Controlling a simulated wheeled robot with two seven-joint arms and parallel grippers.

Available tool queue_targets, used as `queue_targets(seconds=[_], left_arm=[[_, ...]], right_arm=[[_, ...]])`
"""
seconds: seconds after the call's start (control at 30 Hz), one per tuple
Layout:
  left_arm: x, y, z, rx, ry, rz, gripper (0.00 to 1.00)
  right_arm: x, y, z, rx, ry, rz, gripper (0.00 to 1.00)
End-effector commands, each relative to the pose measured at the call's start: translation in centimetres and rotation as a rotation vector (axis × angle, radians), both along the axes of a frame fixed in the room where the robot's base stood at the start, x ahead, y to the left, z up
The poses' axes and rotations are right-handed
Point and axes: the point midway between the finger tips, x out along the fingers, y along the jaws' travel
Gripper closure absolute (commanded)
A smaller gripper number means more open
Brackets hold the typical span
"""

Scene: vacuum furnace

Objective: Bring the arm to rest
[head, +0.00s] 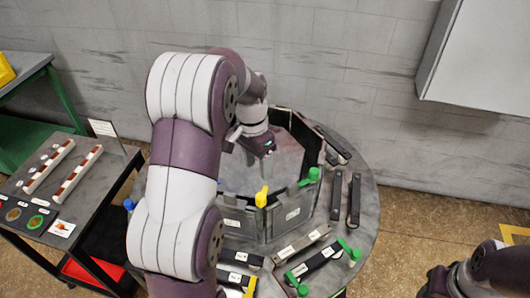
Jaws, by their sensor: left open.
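My left arm (180,150) comes up from the lower left and bends over the round grey table (365,215). My left gripper (250,155) points down, open, over the ring of dark upright panels (293,213) at the middle of this table. Its fingertips are small and dark here, and I see nothing held between them. The arm hides the left part of the table. Part of my right arm (495,265) shows at the lower right corner; I cannot make out its gripper.
A yellow clamp (262,196) and a green one (311,176) stand at the panels. Dark labelled bars (354,200) lie around the table rim. A dark cart (90,190) with two red-and-white rods stands at left. A grey box (480,60) hangs at upper right.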

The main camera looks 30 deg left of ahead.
Motion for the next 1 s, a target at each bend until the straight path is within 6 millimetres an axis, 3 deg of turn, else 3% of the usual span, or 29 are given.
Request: queue_targets(seconds=[0.17, 0.27, 0.37, 0.5, 0.6, 0.7, 1.0], left_arm=[[0.0, 0.0, 0.0, 0.000, 0.000, 0.003, 0.43], [0.6, 0.3, -0.3, 0.018, -0.025, 0.102, 0.43], [-2.3, -0.5, -2.9, 0.057, -0.032, 0.314, 0.43], [-7.9, -4.3, -5.8, 0.088, -0.082, 0.457, 0.43], [-11.9, -6.8, -7.1, 0.090, -0.110, 0.452, 0.43], [-14.4, -8.5, -7.6, 0.088, -0.122, 0.381, 0.43], [-14.0, -9.1, -7.0, 0.082, -0.139, 0.355, 0.43]], right_arm=[[0.0, 0.0, 0.0, 0.000, 0.000, 0.000, 0.57], [0.0, 0.0, 0.0, 0.000, 0.000, 0.000, 0.57], [0.0, 0.0, -0.5, 0.000, -0.001, 0.000, 0.57], [0.0, 0.0, -2.6, 0.000, 0.000, 0.000, 0.57], [0.0, 0.0, -3.9, 0.000, 0.000, 0.000, 0.57], [0.0, 0.0, -4.9, 0.000, 0.000, 0.000, 0.57], [0.0, 0.0, -4.6, 0.000, -0.001, 0.000, 0.57]])
